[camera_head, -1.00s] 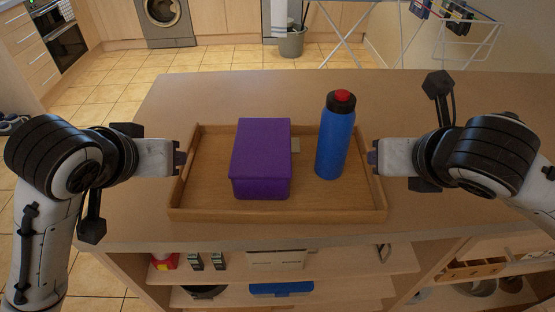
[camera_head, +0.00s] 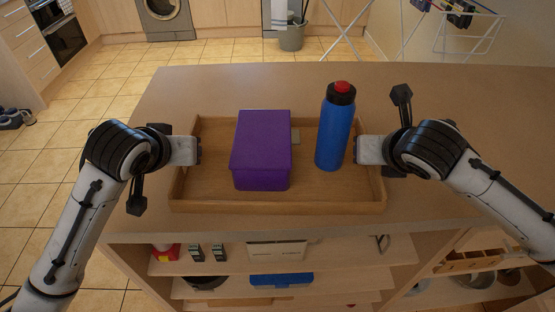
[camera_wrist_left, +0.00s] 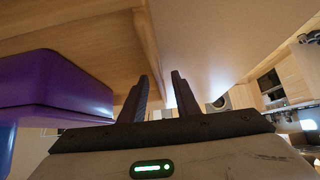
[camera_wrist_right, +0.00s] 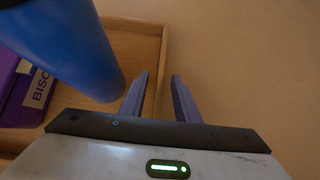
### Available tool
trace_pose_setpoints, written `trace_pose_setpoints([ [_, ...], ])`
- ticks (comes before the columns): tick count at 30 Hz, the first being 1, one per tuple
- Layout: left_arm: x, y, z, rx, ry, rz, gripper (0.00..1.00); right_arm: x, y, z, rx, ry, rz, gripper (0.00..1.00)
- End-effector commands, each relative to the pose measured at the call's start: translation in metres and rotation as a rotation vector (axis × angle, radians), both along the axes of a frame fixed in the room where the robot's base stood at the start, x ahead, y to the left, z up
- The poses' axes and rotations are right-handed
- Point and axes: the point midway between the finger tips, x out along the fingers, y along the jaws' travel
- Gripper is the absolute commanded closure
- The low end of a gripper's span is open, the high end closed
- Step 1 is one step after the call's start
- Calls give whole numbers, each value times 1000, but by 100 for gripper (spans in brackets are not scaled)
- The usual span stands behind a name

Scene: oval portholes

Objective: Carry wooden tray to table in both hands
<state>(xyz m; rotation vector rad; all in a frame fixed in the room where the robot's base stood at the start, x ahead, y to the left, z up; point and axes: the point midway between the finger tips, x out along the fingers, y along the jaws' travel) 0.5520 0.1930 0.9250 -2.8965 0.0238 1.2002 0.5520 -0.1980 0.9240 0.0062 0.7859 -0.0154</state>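The wooden tray (camera_head: 280,206) lies flat on a wooden worktop (camera_head: 430,95). A purple box (camera_head: 262,150) and a blue bottle (camera_head: 333,135) with a black and red cap stand in it. My left gripper (camera_head: 199,150) is at the tray's left side wall, and my right gripper (camera_head: 358,150) is at its right side wall. In the left wrist view the fingers (camera_wrist_left: 160,90) are apart, with the tray's side wall running between them. In the right wrist view the fingers (camera_wrist_right: 160,90) are also apart, either side of the tray's right wall, close to the bottle.
Open shelves under the worktop hold small items, including a blue box (camera_head: 281,280). The worktop is clear behind the tray and to its right. Farther off are a grey bin (camera_head: 291,38), a drying rack (camera_head: 470,35) and a tiled floor (camera_head: 110,75).

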Motion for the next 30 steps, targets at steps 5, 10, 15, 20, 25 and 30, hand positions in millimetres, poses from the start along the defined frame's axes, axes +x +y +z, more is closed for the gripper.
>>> trace_pose_setpoints([
  [5,2,0,-2,0,0,0,71,2,0,-2,-1,0,1,71],
  [10,2,0,-1,0,0,0,76,2,0,-2,0,0,0,76],
  [15,1,0,-1,0,0,0,100,1,0,-1,0,0,0,100],
  [20,1,0,-1,0,0,0,100,1,0,-1,0,0,0,100],
  [25,1,0,-1,-1,0,1,100,1,0,-1,0,0,0,100],
  [30,1,0,-1,-1,0,1,100,1,0,-1,0,-1,0,100],
])
